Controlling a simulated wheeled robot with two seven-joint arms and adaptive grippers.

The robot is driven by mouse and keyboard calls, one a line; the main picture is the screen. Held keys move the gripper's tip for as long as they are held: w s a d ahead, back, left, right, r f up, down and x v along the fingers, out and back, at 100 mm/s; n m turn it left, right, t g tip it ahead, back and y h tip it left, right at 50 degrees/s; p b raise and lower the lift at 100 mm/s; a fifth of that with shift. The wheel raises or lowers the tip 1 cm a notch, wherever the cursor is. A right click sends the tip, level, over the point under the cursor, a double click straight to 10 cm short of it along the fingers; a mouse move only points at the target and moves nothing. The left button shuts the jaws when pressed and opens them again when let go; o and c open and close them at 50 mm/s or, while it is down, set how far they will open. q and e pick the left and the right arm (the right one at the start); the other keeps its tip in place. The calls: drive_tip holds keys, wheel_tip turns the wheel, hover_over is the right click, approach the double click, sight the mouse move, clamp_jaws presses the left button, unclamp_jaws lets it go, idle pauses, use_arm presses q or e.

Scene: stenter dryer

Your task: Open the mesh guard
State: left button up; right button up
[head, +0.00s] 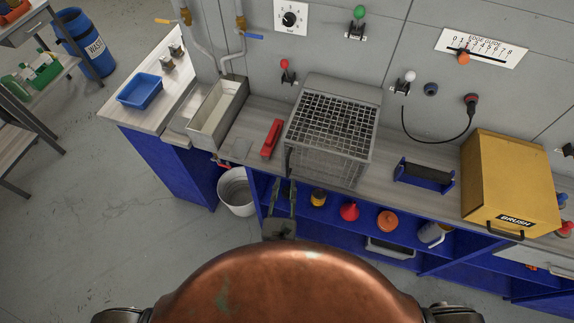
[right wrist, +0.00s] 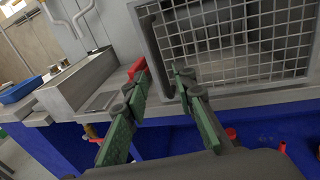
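The mesh guard (head: 333,125) is a grey wire cage on the bench, and it looks closed. In the right wrist view its front mesh (right wrist: 235,45) fills the upper right, with a grey upright bar at its left edge. My right gripper (head: 283,184) is in front of the guard's lower left corner, fingers pointing at the bench. In the right wrist view its two green-padded fingers (right wrist: 163,80) stand apart with nothing between them. The bar lies beyond the fingertips; I cannot tell whether they touch it. My left gripper is out of view.
A red block (head: 271,138) and a metal trough (head: 217,112) sit left of the guard. A blue holder (head: 424,176) and yellow brush box (head: 508,185) stand right. A white bucket (head: 237,192) is on the floor. Small items fill the blue shelf below the bench.

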sight(287, 167)
drive_tip(key=w, duration=0.2)
drive_tip(key=w+r, duration=0.1)
drive_tip(key=w, duration=0.3)
drive_tip(key=shift+w+d+r, duration=0.25)
drive_tip(key=shift+d+r, duration=0.1)
drive_tip(key=shift+w, duration=0.35)
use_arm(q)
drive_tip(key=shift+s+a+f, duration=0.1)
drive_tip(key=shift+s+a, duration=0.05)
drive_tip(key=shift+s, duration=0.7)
use_arm(e)
drive_tip(key=shift+d, duration=0.1)
drive_tip(key=shift+c, duration=0.2)
clamp_jaws()
